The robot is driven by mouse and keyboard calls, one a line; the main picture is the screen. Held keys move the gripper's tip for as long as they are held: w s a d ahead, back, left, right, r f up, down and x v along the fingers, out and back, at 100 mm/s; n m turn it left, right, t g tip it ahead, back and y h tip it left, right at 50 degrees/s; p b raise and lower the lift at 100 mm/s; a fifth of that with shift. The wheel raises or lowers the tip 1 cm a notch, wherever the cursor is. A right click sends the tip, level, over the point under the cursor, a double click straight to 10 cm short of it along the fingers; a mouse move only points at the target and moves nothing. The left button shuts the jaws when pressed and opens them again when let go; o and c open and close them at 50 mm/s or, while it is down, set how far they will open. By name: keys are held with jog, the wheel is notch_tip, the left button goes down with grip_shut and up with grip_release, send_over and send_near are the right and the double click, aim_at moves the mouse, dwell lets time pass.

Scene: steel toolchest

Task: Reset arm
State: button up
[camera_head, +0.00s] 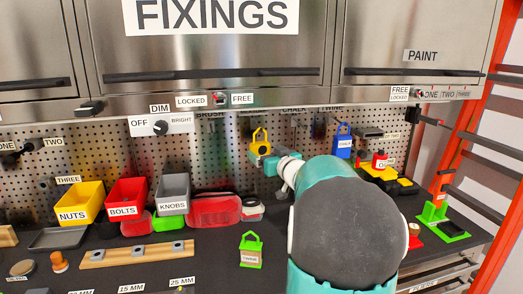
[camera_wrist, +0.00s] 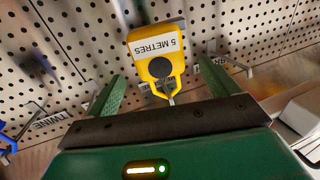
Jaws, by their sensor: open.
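My gripper (camera_wrist: 164,80) is open in the wrist view, with one green finger on each side of a yellow tape measure (camera_wrist: 158,68) labelled 5 METRES. The tape measure appears to hang from a hook at the pegboard, and I see no finger closed on it. In the head view my teal arm reaches to the pegboard, and my gripper (camera_head: 271,164) is small and partly hidden by the arm. The yellow tape measure (camera_head: 260,141) shows just above it there. How far apart they are in depth is unclear.
Yellow (camera_head: 79,203), red (camera_head: 126,202) and grey (camera_head: 173,194) bins stand left on the bench. A blue holder (camera_head: 343,141) hangs right of the tape measure. Steel cabinets (camera_head: 210,55) overhang the pegboard.

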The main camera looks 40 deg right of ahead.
jog(key=v, duration=0.8)
jog(key=shift+s, duration=0.25)
jog(key=shift+a+r, duration=0.1)
jog(key=shift+a, duration=0.05)
jog(key=a+f+m+g+h, duration=0.15)
jog(key=a+g, duration=0.35)
jog(key=a, duration=1.3)
jog(key=s+a+f+n+g+y, duration=0.2)
jog(key=s+a+f, duration=0.3)
jog(key=a, duration=0.6)
jog(key=s+a+f+n+g+y, duration=0.2)
jog(key=s+a+f+g+y, duration=0.2)
jog(key=s+a, duration=0.6)
jog(key=shift+s+a+f+n+g, duration=0.3)
jog(key=shift+a+f+n+g, duration=0.1)
jog(key=shift+a+f, duration=0.4)
jog(key=shift+y, duration=0.25)
